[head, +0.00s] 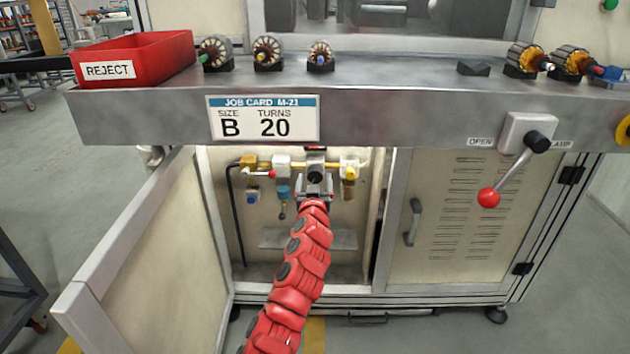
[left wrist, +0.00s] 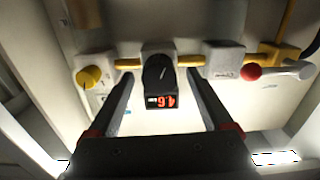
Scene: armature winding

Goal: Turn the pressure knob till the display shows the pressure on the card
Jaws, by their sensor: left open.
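The black pressure knob (head: 315,177) is on the grey regulator inside the open lower cabinet. In the left wrist view the knob (left wrist: 158,72) has a pale pointer line, and the red-digit display (left wrist: 161,101) shows upside down, seeming to read 4.6. My left gripper (head: 314,192) is open in front of the regulator. In the left wrist view its fingers (left wrist: 162,92) stand one on each side of the knob and display, apart from the knob. The job card (head: 263,118) reads size B, turns 20; I see no pressure on it. My right gripper is not in view.
A yellow knob (left wrist: 90,77) and a red-tipped valve lever (left wrist: 252,72) flank the regulator. The cabinet door (head: 150,255) stands open at left. Above are the bench edge (head: 400,115), a red reject bin (head: 135,55) and a red-balled lever (head: 489,197).

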